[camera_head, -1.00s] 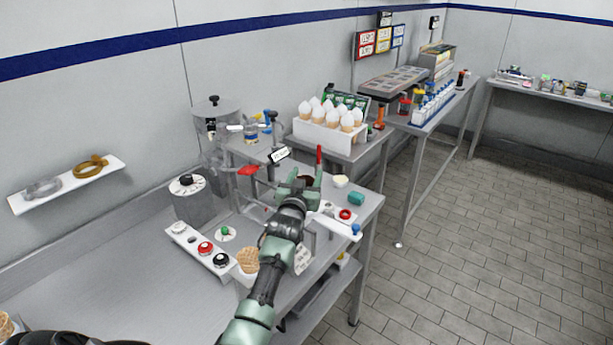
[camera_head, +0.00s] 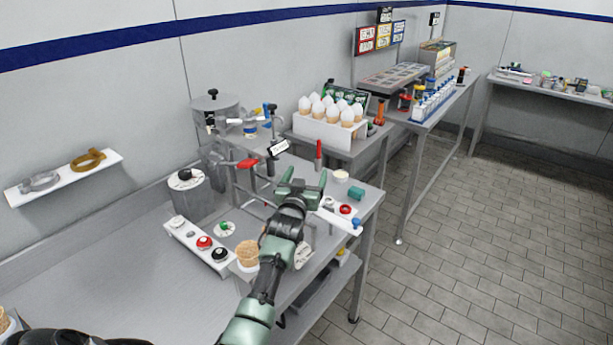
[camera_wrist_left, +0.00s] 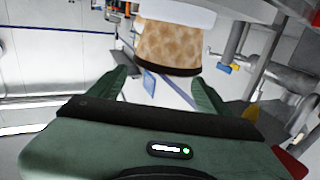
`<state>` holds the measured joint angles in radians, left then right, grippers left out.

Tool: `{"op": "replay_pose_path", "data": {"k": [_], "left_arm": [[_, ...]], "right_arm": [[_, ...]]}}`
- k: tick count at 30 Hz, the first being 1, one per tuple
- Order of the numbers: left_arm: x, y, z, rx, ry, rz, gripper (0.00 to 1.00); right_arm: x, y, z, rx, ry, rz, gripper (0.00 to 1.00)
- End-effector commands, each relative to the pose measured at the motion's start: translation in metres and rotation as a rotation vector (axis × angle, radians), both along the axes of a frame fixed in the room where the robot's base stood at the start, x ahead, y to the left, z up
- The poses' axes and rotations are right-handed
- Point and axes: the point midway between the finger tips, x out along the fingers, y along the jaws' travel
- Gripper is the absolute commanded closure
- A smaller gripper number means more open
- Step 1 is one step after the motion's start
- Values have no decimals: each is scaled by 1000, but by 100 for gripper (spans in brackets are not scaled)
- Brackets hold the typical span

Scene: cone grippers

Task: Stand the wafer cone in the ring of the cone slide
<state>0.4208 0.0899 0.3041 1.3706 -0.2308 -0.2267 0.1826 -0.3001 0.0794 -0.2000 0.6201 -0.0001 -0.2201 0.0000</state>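My left gripper (camera_head: 303,188) is over the right part of the near bench, its fingers apart with nothing clear between them. In the left wrist view, a tan, brown-patterned wafer cone (camera_wrist_left: 172,47) is just beyond the spread fingertips (camera_wrist_left: 163,80), with a white part above it; I cannot tell whether they touch. In the head view, a wafer cone (camera_head: 247,252) stands upright in a holder near the bench's front edge. My right gripper is out of view.
A red-tipped upright post (camera_head: 319,156) and a teal object (camera_head: 357,193) are close to the gripper. A white rack (camera_head: 328,133) of cones with white tops stands behind. A button strip (camera_head: 198,245) lies left. The left bench surface (camera_head: 110,265) is largely clear.

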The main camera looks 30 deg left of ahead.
Motion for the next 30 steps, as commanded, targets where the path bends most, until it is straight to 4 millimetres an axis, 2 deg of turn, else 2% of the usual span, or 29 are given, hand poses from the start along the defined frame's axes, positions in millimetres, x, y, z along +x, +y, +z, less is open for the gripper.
{"op": "replay_pose_path", "data": {"k": [11,19,24,26,30], "left_arm": [[-5,-2,-8,-3,12,0,22],[-40,-17,-11,-7,16,-2,22],[-62,-25,-9,-7,11,-1,22],[-67,-27,-7,-5,9,-1,22],[-73,-29,-4,-3,5,-1,22]], "right_arm": [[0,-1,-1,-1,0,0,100],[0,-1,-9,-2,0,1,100],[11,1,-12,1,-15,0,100],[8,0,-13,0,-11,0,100],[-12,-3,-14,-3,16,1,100]]}}
